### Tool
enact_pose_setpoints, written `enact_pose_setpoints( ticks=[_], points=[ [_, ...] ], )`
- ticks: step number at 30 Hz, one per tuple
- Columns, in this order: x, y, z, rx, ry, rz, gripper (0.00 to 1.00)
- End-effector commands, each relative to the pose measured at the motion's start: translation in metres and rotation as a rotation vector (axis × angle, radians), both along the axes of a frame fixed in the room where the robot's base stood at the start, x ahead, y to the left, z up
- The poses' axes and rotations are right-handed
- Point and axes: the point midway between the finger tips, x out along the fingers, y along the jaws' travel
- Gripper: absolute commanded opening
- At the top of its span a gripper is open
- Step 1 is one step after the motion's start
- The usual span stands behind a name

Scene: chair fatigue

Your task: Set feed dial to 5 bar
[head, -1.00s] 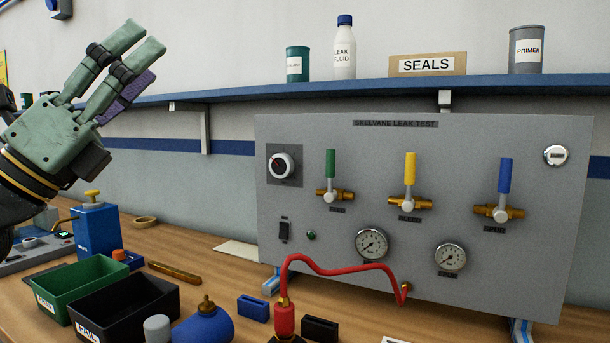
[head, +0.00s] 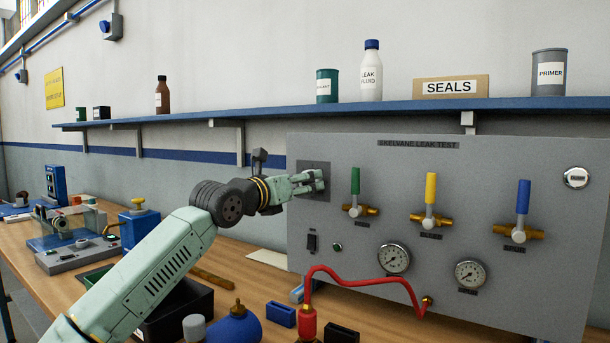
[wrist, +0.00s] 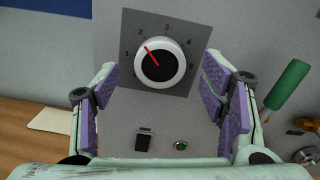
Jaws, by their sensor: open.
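The feed dial (wrist: 168,75) is a round white-rimmed knob with a dark centre on a dark square plate (wrist: 192,22) of the grey test panel. Its red pointer tilts up and left, close to the 2 mark. My gripper (wrist: 156,84) is open, its purple-padded fingers to the left and right of the dial, with clear gaps; nothing is between them. In the head view my gripper (head: 315,181) is in front of the panel's upper left and hides the dial. Whether the fingertips reach the knob's depth cannot be told.
The green-handled valve (head: 355,182) is right of the gripper. A rocker switch (head: 312,242) and green lamp (head: 337,247) sit below the dial. A blue shelf (head: 400,108) runs above the panel. A red hose (head: 360,278) loops in front of the panel's lower part.

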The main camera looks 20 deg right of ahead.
Motion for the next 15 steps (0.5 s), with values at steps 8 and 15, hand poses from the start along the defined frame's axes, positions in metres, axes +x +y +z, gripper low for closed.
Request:
enact_pose_setpoints(
  ticks=[8,15],
  points=[
    [0.014,-0.018,0.001,-0.002,0.0,-0.001,0.66],
    [0.015,-0.019,0.0,-0.002,0.0,-0.001,0.66]
  ],
)
